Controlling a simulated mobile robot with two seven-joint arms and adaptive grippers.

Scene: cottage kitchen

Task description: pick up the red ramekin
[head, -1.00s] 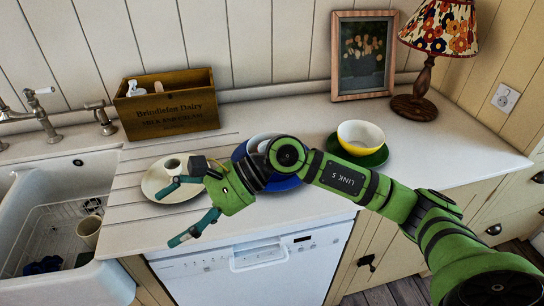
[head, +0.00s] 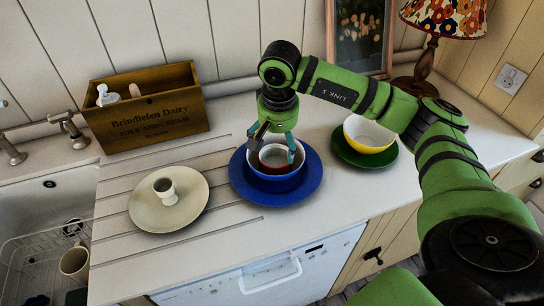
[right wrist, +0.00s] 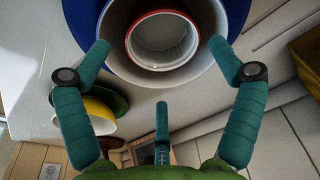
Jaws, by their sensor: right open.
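The red ramekin (head: 272,158), red outside and white inside, sits inside a blue bowl (head: 266,175) with a pale inside, on a blue plate (head: 310,190). My right gripper (head: 274,150) points down over the bowl, its fingers around the ramekin's near area. In the right wrist view the red-rimmed ramekin (right wrist: 162,42) shows within the bowl (right wrist: 115,45), and the teal fingers of my right gripper (right wrist: 162,75) are spread wide with nothing between their tips. Part of the ramekin is hidden by the fingers in the head view. My left gripper is not in view.
A yellow bowl (head: 369,132) on a green plate (head: 343,150) stands close on the right. A cream plate (head: 150,212) with a small cup (head: 165,189) is on the left. A wooden box (head: 150,110), a picture frame (head: 360,35) and a lamp (head: 430,52) stand behind. The sink (head: 60,190) is far left.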

